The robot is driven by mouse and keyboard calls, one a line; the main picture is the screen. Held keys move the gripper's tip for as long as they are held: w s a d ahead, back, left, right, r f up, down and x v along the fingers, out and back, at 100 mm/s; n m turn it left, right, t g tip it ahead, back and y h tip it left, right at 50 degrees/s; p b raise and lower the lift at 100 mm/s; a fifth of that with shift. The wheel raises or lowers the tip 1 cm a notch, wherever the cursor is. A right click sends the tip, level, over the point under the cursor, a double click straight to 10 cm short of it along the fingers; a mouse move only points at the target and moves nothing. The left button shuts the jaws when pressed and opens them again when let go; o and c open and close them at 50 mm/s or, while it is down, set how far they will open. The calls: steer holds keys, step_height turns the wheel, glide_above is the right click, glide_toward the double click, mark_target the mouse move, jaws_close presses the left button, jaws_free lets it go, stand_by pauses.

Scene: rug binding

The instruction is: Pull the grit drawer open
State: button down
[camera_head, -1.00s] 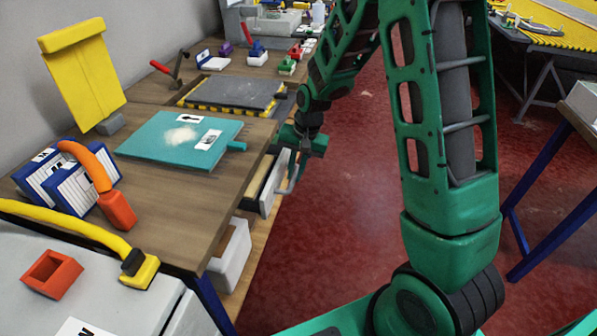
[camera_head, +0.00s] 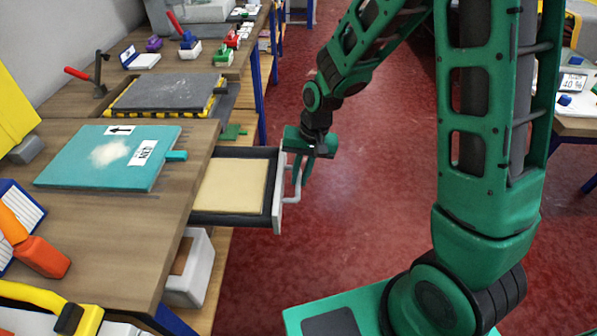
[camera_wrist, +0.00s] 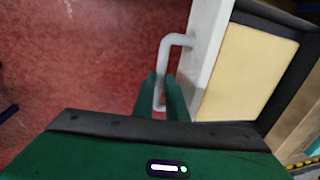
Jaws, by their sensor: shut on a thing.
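The grit drawer (camera_head: 235,216) stands pulled out from under the wooden bench, with a dark frame, a light grey front and a tan sheet (camera_head: 232,185) lying inside. Its grey bar handle (camera_head: 297,182) is on the front face. My gripper (camera_head: 303,165) is at the far part of the handle. In the wrist view, my green fingers (camera_wrist: 164,98) are on both sides of the handle (camera_wrist: 163,62), shut on it. The drawer front also shows in the wrist view (camera_wrist: 208,55).
A teal board (camera_head: 95,170) with a pale powder patch lies on the bench top (camera_head: 130,235). A dark slab (camera_head: 165,92) with yellow-black edging lies behind it. A white bin (camera_head: 190,275) sits on the lower shelf. The red floor (camera_head: 350,230) right of the drawer is clear.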

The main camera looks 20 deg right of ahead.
steer(key=shift+w+d+r, duration=0.1)
steer(key=shift+w+d, duration=0.2)
steer(key=shift+w, duration=0.05)
steer(key=c, duration=1.9)
jaws_free()
steer(key=shift+c, duration=0.2)
steer(key=shift+o, duration=0.9)
steer(key=shift+s+a, duration=0.1)
steer(key=shift+s, duration=0.05)
step_height(320, 180, up, 10)
steer(key=d, duration=0.2)
steer(key=shift+s+r, duration=0.2)
steer(key=shift+s, duration=0.05)
steer(key=shift+d, duration=0.1)
